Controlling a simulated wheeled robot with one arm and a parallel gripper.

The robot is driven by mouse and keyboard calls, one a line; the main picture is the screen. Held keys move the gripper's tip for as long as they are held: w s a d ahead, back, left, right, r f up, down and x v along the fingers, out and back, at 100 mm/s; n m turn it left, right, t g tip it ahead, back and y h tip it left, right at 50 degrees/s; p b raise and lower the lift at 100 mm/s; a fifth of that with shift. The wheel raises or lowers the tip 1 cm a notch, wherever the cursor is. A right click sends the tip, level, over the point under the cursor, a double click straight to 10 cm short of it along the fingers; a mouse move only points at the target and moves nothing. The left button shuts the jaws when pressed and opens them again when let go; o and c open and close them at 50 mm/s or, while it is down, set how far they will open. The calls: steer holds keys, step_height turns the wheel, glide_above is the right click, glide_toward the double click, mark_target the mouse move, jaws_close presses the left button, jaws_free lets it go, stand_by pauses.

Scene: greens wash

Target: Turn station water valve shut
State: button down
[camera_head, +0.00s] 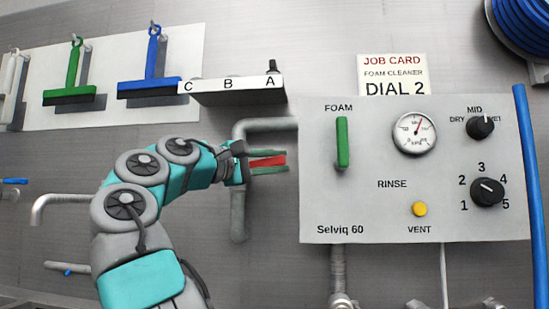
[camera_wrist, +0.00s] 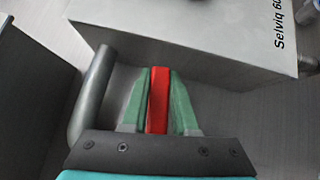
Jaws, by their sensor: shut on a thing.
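The station water valve shows as a red lever handle (camera_head: 266,161), lying roughly horizontal in the head view, left of the grey Selviq 60 panel. My gripper (camera_head: 268,162) reaches it from the left, with one green finger above the handle and one below. In the wrist view the red handle (camera_wrist: 159,92) stands between the two green fingers of my gripper (camera_wrist: 160,95), and the jaws are shut on it. A grey pipe (camera_head: 238,215) runs down behind my gripper. The valve body is hidden by my gripper.
The Selviq 60 panel (camera_head: 370,225) stands close to the right of my gripper. It carries a green FOAM lever (camera_head: 342,143), a gauge (camera_head: 414,132), black knobs and a yellow VENT button (camera_head: 420,209). An A-B-C shelf (camera_head: 235,96) juts out above.

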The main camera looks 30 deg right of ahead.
steer(key=shift+d+f, duration=0.1)
steer(key=shift+f, duration=0.15)
stand_by(0.5)
steer(key=c, duration=0.7)
jaws_free()
steer(key=shift+r, duration=0.15)
